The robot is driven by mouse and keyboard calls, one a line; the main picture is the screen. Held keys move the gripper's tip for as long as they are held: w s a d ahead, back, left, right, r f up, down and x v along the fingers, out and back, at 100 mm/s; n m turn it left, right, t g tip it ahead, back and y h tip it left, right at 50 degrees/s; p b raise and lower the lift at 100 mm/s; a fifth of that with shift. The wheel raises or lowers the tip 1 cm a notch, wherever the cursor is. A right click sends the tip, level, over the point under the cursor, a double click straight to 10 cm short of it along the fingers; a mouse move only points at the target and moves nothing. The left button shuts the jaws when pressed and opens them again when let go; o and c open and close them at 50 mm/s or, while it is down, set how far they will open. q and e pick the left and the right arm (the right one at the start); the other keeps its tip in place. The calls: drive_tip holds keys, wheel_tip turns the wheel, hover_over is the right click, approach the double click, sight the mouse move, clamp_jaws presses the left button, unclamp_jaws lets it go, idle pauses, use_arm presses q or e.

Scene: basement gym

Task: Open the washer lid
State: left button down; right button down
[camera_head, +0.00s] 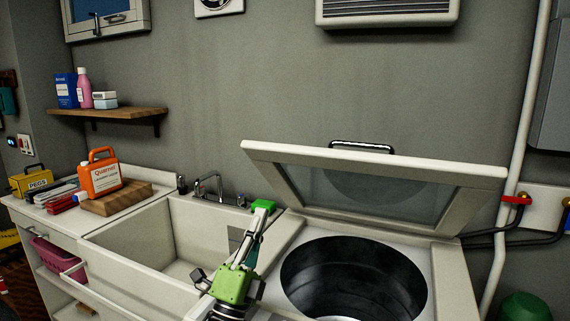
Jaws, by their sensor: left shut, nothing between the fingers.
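The washer (452,285) is at the lower right, with its dark round drum opening (352,277) showing. The washer lid (264,153) is raised and tilted up at the back of the washer; it has a white frame, a glass panel and a dark metal handle (361,147) at its top edge. My left gripper (264,205), green and grey, is shut and empty. My right gripper is not in view.
A sink (135,235) with a tap (209,187) is left of the washer. An orange jug (100,176) stands on a wooden board (118,198) beside it. A shelf (112,113) hangs at left. Pipes (521,150) run up the wall at right.

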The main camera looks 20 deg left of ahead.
use_arm(q)
drive_tip(key=p, duration=0.5)
approach(282, 147)
drive_tip(key=x, duration=0.5)
drive_tip(key=shift+w+r, duration=0.25)
drive_tip(key=shift+w, duration=0.15)
drive_tip(key=shift+r, duration=0.1)
drive_tip(key=shift+g, duration=0.4)
drive_tip(key=w+r+p, duration=0.1)
drive_tip(key=r+p, duration=0.1)
drive_tip(key=w+r+p, duration=0.1)
drive_tip(key=r, duration=0.1)
drive_tip(key=shift+w, duration=0.3)
drive_tip(key=x, duration=0.4)
drive_tip(key=shift+w+f, duration=0.15)
drive_tip(key=shift+w, duration=0.1)
drive_tip(key=w+r+g+p, duration=0.4)
drive_tip(key=w+r+p, duration=0.2)
drive_tip(key=w+p, duration=0.3)
drive_tip(key=shift+w+r, duration=0.15)
drive_tip(key=shift+w, duration=0.35)
